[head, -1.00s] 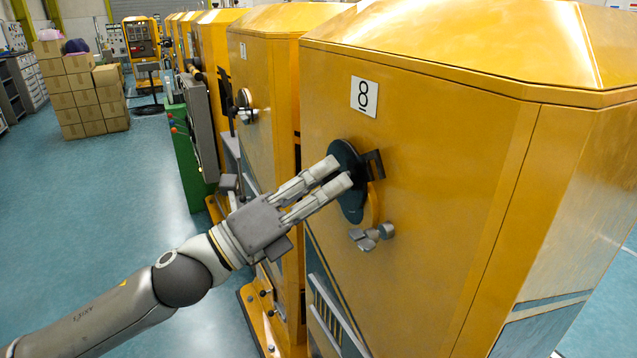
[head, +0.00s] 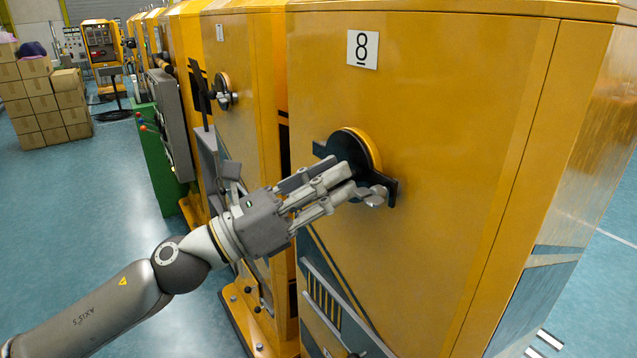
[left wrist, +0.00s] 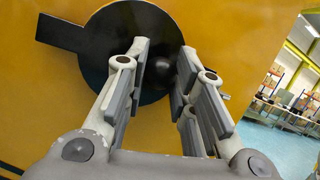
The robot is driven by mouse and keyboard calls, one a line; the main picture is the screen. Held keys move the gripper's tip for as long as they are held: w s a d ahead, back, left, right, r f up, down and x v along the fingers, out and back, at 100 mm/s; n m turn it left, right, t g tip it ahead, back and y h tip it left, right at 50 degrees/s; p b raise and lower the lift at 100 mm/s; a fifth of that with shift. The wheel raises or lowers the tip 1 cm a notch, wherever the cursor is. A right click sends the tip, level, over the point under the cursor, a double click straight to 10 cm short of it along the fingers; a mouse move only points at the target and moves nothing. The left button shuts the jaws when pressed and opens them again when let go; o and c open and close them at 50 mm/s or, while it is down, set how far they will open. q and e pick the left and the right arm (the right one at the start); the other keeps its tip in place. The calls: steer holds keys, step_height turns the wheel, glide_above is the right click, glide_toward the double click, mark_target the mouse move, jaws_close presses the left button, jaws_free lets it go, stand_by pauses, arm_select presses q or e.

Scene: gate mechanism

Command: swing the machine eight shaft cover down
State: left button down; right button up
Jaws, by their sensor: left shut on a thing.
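The machine eight shaft cover (head: 343,148) is a dark round plate on the yellow front of the machine, below the number plate "8" (head: 362,50). A yellow rim shows behind its upper right edge. Dark tabs stick out at its left and lower right. My left gripper (head: 350,182) is at the cover's lower part and hides some of it. In the left wrist view the dark cover (left wrist: 98,45) lies behind my left fingers (left wrist: 163,65), with a dark rounded part between them. The gripper is shut on the cover; the exact contact is partly hidden. My right gripper is out of view.
A silver fitting (head: 372,195) sits beside my fingertips, at the cover's lower right. The neighbouring yellow machine (head: 248,130) stands close on the left, with its own round fitting (head: 222,92). Stacked boxes (head: 42,105) stand far left. The blue floor at left is clear.

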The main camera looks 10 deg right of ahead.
arm_select(q)
steer(key=shift+f, duration=0.15)
steer(key=c, duration=1.2)
jaws_free()
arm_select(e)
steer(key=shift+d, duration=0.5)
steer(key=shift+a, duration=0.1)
arm_select(q)
steer(key=shift+v, duration=4.05)
